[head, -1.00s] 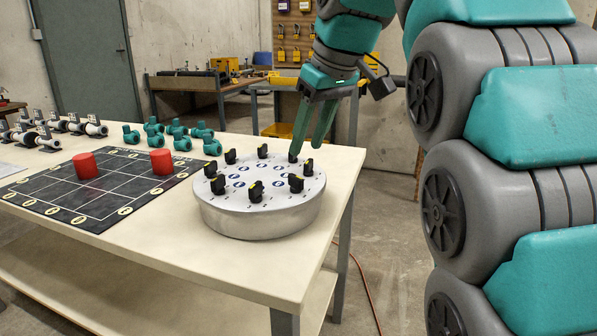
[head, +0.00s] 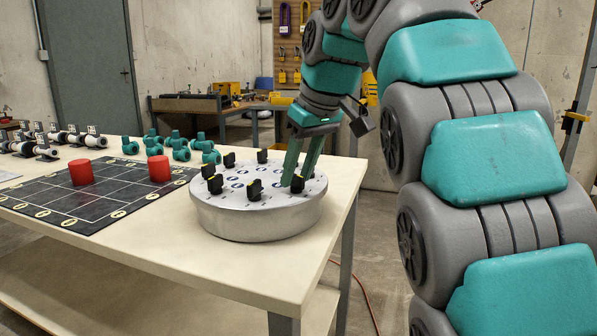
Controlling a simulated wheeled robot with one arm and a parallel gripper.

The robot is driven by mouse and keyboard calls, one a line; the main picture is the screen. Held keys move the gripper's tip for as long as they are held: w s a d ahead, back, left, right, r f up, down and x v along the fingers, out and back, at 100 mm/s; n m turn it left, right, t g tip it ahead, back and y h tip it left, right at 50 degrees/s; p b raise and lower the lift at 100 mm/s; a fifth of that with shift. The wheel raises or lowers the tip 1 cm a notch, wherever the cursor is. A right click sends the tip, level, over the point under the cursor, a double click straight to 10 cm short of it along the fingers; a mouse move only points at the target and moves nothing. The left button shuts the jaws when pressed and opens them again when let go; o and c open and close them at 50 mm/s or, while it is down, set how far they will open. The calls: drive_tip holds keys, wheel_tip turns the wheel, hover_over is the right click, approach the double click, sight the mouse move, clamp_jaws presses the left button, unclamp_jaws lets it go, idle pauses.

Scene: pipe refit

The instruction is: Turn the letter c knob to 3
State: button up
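A round silver dial plate (head: 258,222) stands on the table's right end. It carries a ring of several black knobs, with small blue-and-white marks inside the ring. The letters and numbers are too small to read, so I cannot tell which knob is c. My gripper (head: 298,179) points down over the plate's right side. Its two teal fingers are apart, at the right-hand knob (head: 297,185). The knob shows between and in front of the fingertips; whether they touch it is unclear. Another knob (head: 254,190) stands at the front and one (head: 215,184) at the left.
Left of the plate lies a black gridded board (head: 100,206) with two red cylinders (head: 159,168) (head: 81,172). Several teal pipe fittings (head: 178,140) and white-grey valves (head: 46,142) stand behind it. The table's right edge is close beside the plate.

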clamp_jaws()
idle(0.6)
drive_tip(key=shift+s+r+m+p, duration=0.1)
drive_tip(key=shift+r+m+p, duration=0.05)
drive_tip(key=shift+m+p, duration=0.55)
drive_tip(key=m+h+p, duration=0.1)
drive_tip(key=m+p, duration=0.1)
drive_tip(key=m+t+p, duration=0.1)
drive_tip(key=m, duration=0.1)
drive_tip(key=shift+a+r+h+p, duration=0.1)
drive_tip(key=shift+a+h+p, duration=0.05)
drive_tip(key=shift+h+p, duration=0.25)
drive_tip(key=m+h+p, duration=0.1)
drive_tip(key=m, duration=0.2)
drive_tip(key=shift+a+m, duration=0.1)
drive_tip(key=shift+m, duration=0.2)
drive_tip(key=shift+a+f+m+h+p, duration=0.1)
drive_tip(key=shift+m+h+p, duration=0.2)
drive_tip(key=shift+m, duration=0.4)
drive_tip(key=shift+f+m+h+p, duration=0.1)
drive_tip(key=shift+m+h, duration=0.3)
drive_tip(key=shift+m, duration=0.3)
